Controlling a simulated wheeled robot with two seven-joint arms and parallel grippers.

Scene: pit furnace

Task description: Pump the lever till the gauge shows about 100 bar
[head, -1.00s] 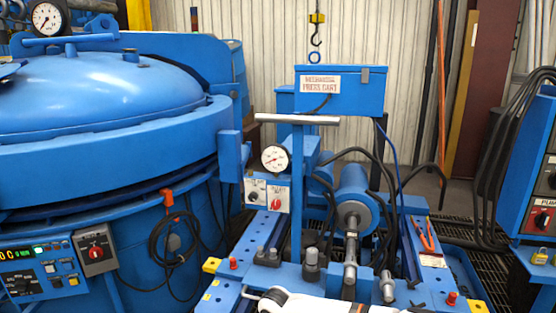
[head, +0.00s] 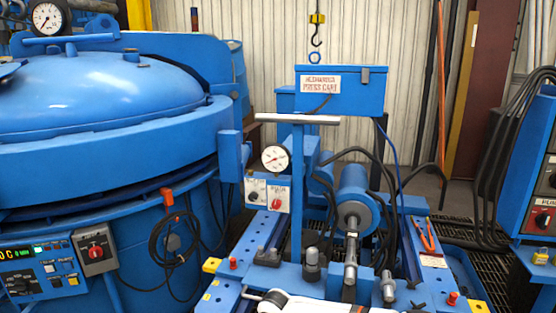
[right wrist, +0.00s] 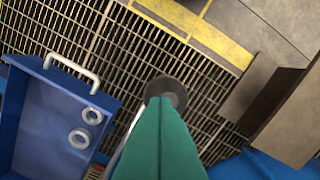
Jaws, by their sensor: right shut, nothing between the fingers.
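The round white pressure gauge (head: 275,158) stands on the press cart left of the cylinder; its needle is too small to read surely. A blue upright post with a pale metal crossbar (head: 297,118) rises beside it; I cannot tell whether this is the pump lever. My right gripper (right wrist: 162,100) shows in the right wrist view as green fingers, shut and empty. A dark round end (right wrist: 174,92) shows just beyond the fingertips; whether they touch is unclear. In the head view, only a white part of my arm shows at the bottom edge. My left gripper is not in view.
The blue furnace (head: 100,155) fills the left. A blue box (head: 350,97) stands behind the cart's cylinder (head: 352,190). A control cabinet (head: 535,170) with cables is at right. Below the right wrist are floor grating (right wrist: 125,60) and a blue tray (right wrist: 45,115).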

